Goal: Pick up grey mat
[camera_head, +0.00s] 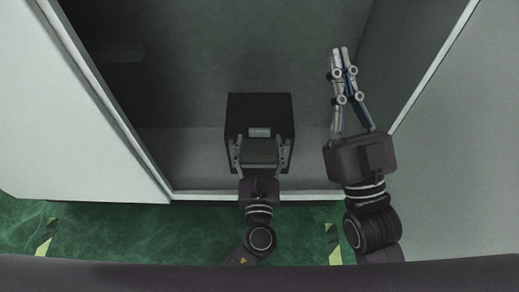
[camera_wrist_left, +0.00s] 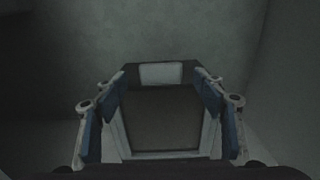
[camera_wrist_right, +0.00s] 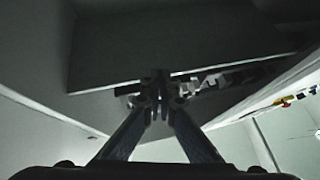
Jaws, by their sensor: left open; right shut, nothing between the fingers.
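A dark grey flat piece, which looks like the grey mat (camera_head: 262,156), lies in a black open box (camera_head: 260,103); in the left wrist view the mat (camera_wrist_left: 160,120) shows as a flat grey-brown panel. My left gripper (camera_head: 262,142) is open, with one finger on each side of the mat. I cannot tell whether the fingers touch it. A small light grey block (camera_head: 259,132) sits just beyond the mat, also seen in the left wrist view (camera_wrist_left: 161,74). My right gripper (camera_head: 341,52) is shut and empty, to the right of the box.
The black box stands inside a large pale cabinet with a left wall (camera_head: 85,90) and a right wall (camera_head: 450,130). A pale front edge (camera_head: 210,195) runs below the box. The cabinet floor left of the box is clear.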

